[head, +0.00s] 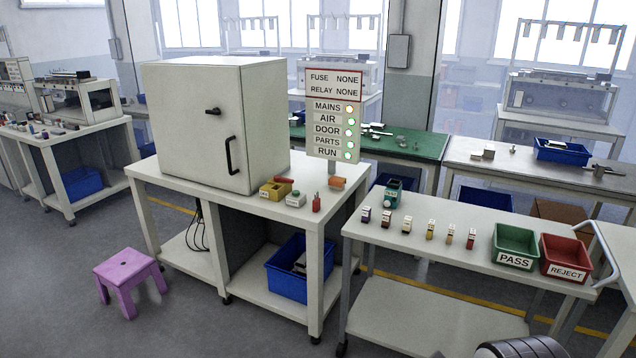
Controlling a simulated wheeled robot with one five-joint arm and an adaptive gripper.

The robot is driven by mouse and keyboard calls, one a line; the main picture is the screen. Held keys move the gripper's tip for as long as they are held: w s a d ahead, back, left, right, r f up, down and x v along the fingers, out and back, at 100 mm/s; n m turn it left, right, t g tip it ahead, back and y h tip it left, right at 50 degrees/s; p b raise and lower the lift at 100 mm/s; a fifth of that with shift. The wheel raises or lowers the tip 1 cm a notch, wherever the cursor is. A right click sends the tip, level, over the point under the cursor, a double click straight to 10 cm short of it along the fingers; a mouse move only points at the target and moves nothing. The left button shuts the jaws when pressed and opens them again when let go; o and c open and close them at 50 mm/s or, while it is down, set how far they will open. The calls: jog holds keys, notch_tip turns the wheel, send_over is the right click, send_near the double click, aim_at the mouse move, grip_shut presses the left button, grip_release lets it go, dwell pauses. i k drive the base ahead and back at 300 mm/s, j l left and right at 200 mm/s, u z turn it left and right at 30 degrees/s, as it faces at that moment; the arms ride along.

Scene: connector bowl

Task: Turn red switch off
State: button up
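A yellow box (273,191) with a red bar-shaped part (284,180) on top stands at the front right of the left workbench, beside the white cabinet. The red part looks like a switch handle, but it is too small to tell its position. A sign panel (333,118) behind it reads MAINS, AIR, DOOR, PARTS and RUN. The MAINS lamp (350,109) looks reddish and the other lamps are green. No gripper fingers show; only a dark ribbed part, probably of my arm, shows at the bottom edge, far from the yellow box.
A closed white cabinet (201,122) with a black handle fills much of the bench. A small grey box with a green button (295,200), a red upright item (316,203) and an orange block (337,183) stand nearby. A purple stool (128,275) is on the floor.

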aim_at(277, 178)
jog(key=i+l+u, duration=0.55)
jog(key=i+j+u, duration=0.1)
jog(key=i+u, duration=0.3)
jog(key=i, duration=0.15)
jog(key=i+l+u, duration=0.1)
jog(key=i+u, duration=0.25)
jog(key=i, duration=0.2)
jog(key=i+l+u, duration=0.25)
jog(key=i+u, duration=0.15)
jog(key=i, duration=0.15)
jog(key=i+l+u, duration=0.75)
jog(key=i+l, duration=0.2)
